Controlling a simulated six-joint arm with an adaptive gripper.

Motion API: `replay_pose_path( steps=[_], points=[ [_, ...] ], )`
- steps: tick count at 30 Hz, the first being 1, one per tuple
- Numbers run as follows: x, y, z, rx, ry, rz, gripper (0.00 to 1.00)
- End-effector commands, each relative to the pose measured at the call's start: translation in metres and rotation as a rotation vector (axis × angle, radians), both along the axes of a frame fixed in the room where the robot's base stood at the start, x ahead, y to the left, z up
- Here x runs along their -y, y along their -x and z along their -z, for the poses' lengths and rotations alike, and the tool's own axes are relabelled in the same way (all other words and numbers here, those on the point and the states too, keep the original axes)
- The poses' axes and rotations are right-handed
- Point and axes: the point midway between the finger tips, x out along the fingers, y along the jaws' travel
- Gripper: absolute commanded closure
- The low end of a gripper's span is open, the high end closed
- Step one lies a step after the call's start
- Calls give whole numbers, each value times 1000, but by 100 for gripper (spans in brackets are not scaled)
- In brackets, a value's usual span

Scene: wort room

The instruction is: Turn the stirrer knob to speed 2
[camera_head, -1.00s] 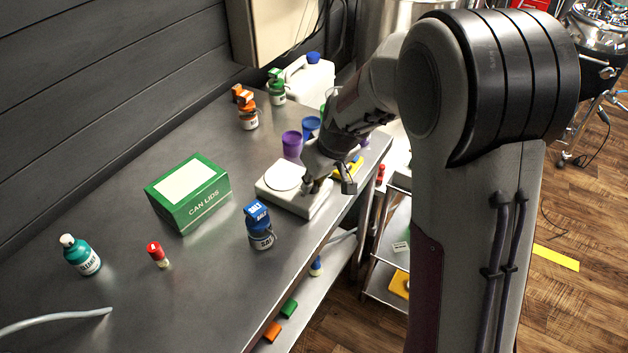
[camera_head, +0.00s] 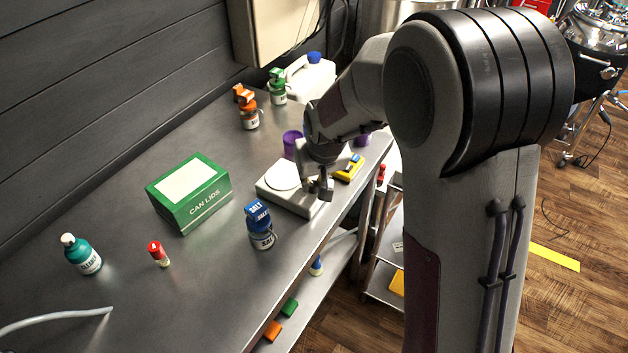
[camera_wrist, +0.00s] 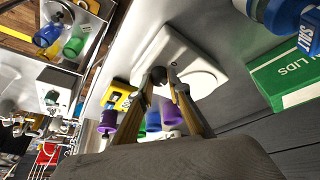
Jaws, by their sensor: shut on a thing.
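The stirrer (camera_head: 268,190) is a white flat box with a round white plate on top, standing on the steel bench. Its dark knob (camera_wrist: 159,75) shows between my fingertips in the wrist view, on the stirrer's edge. My gripper (camera_head: 319,190) is at the stirrer's right front side, with its fingers shut on the knob. In the wrist view the stirrer (camera_wrist: 165,42) lies just beyond my fingers. The knob's pointer and any speed marks are too small to read, so its setting cannot be told.
A blue-capped salt bottle (camera_head: 260,228) stands left of the gripper near the bench's front edge. A green can lids box (camera_head: 190,195) is farther left. A purple cup (camera_head: 291,143) and a yellow object (camera_head: 348,170) are close behind my gripper.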

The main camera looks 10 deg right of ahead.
Motion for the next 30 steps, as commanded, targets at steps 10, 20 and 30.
replay_pose_path(
  steps=[10, 20, 30],
  points=[
    [0, 1, 0, -2, 0, 41, 100],
    [0, 1, 0, -3, 0, 42, 100],
    [0, 0, 0, -1, 0, 42, 67]
  ],
)
